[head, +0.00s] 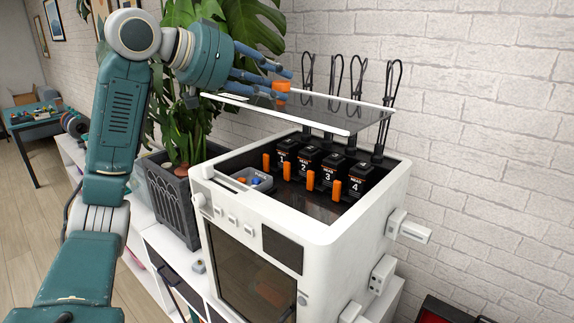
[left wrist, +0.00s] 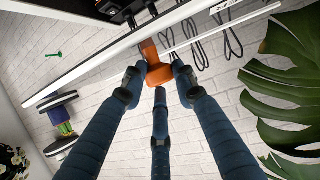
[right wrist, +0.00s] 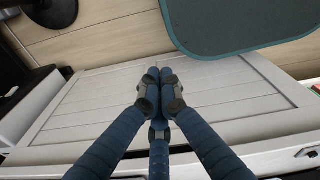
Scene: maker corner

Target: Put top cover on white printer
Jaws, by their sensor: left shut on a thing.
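The white printer (head: 312,236) stands open at the top. Inside are several black numbered heads with orange tabs (head: 327,172). The top cover (head: 330,110), a dark see-through panel with white edges, hangs above the opening, apart from the printer body. My left gripper (head: 284,84) is shut on the cover's orange handle (head: 281,90). The handle also shows between the fingers in the left wrist view (left wrist: 157,68). My right gripper (right wrist: 154,88) is shut and empty, fingertips together, over a pale panelled surface, away from the printer; the head view does not show it.
Several black cable loops (head: 358,80) rise behind the heads, close to the cover's far edge. A large-leaved plant in a dark planter (head: 178,205) stands left of the printer. A white brick wall (head: 480,120) is behind. A spool holder (head: 412,229) juts out on the right side.

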